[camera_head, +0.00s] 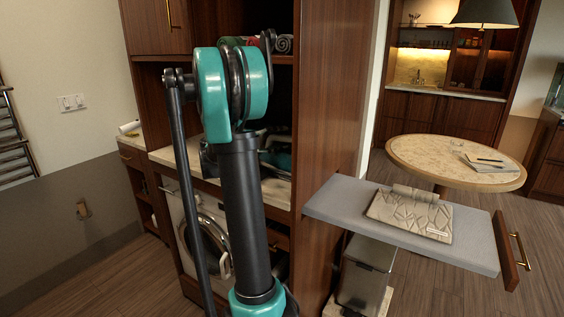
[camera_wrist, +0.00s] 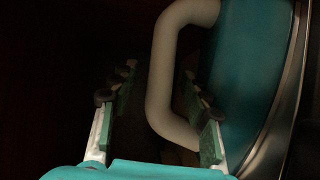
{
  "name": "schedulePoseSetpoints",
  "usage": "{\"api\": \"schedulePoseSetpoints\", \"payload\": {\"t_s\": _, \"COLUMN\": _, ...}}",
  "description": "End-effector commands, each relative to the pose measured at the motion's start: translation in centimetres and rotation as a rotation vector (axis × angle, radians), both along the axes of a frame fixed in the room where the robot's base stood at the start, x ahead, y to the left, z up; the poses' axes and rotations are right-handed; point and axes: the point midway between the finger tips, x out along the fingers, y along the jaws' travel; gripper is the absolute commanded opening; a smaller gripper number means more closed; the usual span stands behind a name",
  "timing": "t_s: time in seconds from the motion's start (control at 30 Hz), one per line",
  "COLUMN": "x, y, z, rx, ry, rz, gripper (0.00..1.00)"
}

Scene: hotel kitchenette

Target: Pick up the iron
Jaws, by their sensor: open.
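The iron (camera_wrist: 245,75) fills the right side of the wrist view, with a teal body, a cream loop handle (camera_wrist: 163,65) and a shiny metal edge at far right. My gripper (camera_wrist: 157,78) is open, one finger left of the handle and the other right of it, by the teal body. The handle lies between the fingers in the picture; I cannot tell whether either touches it. In the head view my arm reaches into the wooden cabinet niche and hides most of what is there. Teal and dark parts show beside the arm, but I cannot tell iron from gripper.
The niche has a pale counter (camera_head: 178,156) above a washing machine (camera_head: 211,245). Rolled towels (camera_head: 284,43) lie on the shelf above. A wooden side panel (camera_head: 333,90) bounds the niche at right. A grey pull-out board (camera_head: 331,201) holds a patterned pouch (camera_head: 411,212).

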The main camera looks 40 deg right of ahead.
Motion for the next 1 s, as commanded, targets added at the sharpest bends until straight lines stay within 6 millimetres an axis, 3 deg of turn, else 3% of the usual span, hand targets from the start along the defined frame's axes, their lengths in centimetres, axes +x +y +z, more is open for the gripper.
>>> {"api": "schedulePoseSetpoints", "payload": {"t_s": 0.17, "x": 0.01, "y": 0.00, "z": 0.00, "rx": 0.000, "ry": 0.000, "rz": 0.000, "gripper": 0.47}}
{"api": "schedulePoseSetpoints", "payload": {"t_s": 0.57, "x": 0.00, "y": 0.03, "z": 0.00, "rx": 0.000, "ry": 0.000, "rz": 0.000, "gripper": 0.00}}
{"api": "schedulePoseSetpoints", "payload": {"t_s": 1.0, "x": 0.00, "y": 0.04, "z": 0.04, "rx": 0.000, "ry": -0.001, "rz": 0.000, "gripper": 0.00}}
